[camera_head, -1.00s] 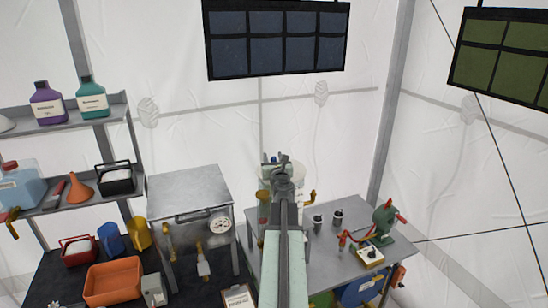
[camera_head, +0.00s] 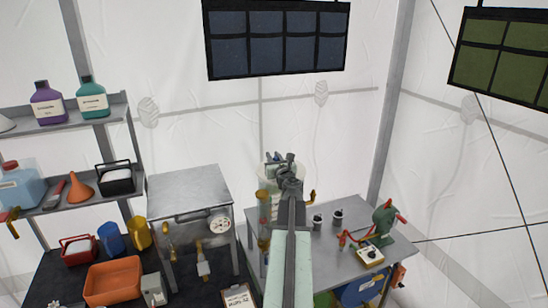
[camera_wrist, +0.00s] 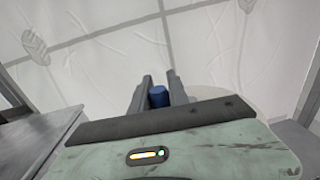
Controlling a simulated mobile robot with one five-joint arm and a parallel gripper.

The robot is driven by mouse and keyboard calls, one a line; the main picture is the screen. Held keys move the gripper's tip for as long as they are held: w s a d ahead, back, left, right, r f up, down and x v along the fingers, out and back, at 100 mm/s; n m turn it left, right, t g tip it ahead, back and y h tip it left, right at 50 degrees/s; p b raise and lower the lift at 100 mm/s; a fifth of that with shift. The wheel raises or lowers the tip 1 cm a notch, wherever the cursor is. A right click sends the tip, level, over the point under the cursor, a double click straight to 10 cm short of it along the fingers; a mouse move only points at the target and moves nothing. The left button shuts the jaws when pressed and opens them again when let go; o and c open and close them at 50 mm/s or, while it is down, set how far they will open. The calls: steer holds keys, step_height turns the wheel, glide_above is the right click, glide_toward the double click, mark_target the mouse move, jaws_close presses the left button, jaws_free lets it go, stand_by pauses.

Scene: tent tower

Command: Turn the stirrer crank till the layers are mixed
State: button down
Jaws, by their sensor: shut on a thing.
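My gripper (camera_wrist: 160,92) is shut on a small blue knob (camera_wrist: 158,97), which shows between its two fingers in the wrist view. The knob looks like the crank handle, but the rest of the crank is hidden behind my gripper. In the head view my gripper (camera_head: 288,168) is over a pale, rounded vessel (camera_head: 298,175) at the back left of the grey table. My arm hides much of the vessel. The layers inside it cannot be made out. A clear column with yellowish and red parts (camera_head: 264,208) stands just left of my arm.
Two small dark cups (camera_head: 337,217) and a green device with red handles (camera_head: 384,218) stand on the grey table (camera_head: 330,262), right of my arm. A metal cabinet (camera_head: 188,190) with a gauge stands left. Shelves with bottles (camera_head: 93,98) are farther left.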

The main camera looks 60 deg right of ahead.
steer(key=n+t+y, duration=0.1)
steer(key=y, duration=0.1)
steer(key=s+n+t+y, duration=0.1)
steer(key=n+y, duration=0.1)
steer(key=n+t+y, duration=0.2)
steer(key=y, duration=0.1)
steer(key=shift+s, duration=0.35)
steer(key=shift+s+a+n+t+y, duration=0.1)
steer(key=shift+s+n+y, duration=0.1)
steer(key=shift+n+y, duration=0.75)
steer(key=shift+s+n+t+y, duration=0.1)
steer(key=shift+s+n+y, duration=0.15)
steer(key=shift+n+y, duration=0.7)
steer(key=shift+s+a+n+t+y, duration=0.15)
steer(key=shift+n+y, duration=0.25)
steer(key=shift+y, duration=1.1)
steer(key=shift+s, duration=0.15)
steer(key=c, duration=1.3)
jaws_free()
steer(key=shift+o, duration=0.2)
steer(key=s, duration=0.5)
steer(key=s+d, duration=0.1)
steer(key=s, duration=0.1)
steer(key=shift+s, duration=0.35)
